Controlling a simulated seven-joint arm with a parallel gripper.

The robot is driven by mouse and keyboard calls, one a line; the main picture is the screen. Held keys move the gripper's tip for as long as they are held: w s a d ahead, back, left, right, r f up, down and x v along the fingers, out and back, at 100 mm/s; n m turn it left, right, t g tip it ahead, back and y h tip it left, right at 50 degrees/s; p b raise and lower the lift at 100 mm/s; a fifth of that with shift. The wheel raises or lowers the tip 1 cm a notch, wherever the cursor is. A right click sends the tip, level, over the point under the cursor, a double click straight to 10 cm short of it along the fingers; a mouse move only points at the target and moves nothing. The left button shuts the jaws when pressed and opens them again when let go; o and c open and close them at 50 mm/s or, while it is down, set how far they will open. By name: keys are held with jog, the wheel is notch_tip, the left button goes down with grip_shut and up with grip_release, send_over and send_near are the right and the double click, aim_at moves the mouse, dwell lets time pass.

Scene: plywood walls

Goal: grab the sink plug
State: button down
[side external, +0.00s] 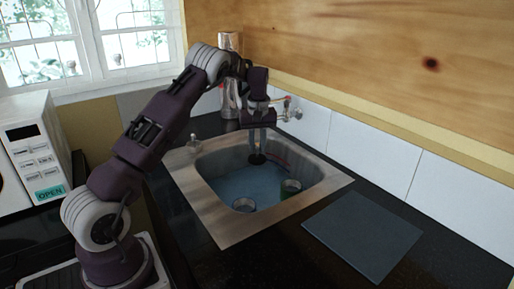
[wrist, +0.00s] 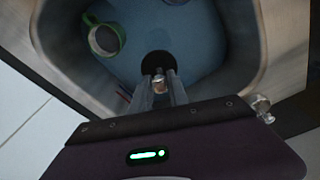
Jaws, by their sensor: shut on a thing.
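The sink plug (side external: 257,159) is a black disc, held inside the upper part of the metal sink (side external: 225,227), above the blue-looking basin floor. In the wrist view the plug (wrist: 158,62) shows as a dark disc with a small metal knob between the fingers. My gripper (side external: 261,152) points down and is shut on the plug; it also shows in the wrist view (wrist: 159,84). The fingers hide part of the knob.
A green cup (side external: 291,187) and another cup (side external: 244,205) are in the sink. A faucet (side external: 289,110) is at the back wall. A dark flat board (side external: 362,235) lies right of the sink. A microwave (side external: 35,150) stands at left.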

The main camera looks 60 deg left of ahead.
aim_at(257, 144)
jog(key=shift+r, duration=1.55)
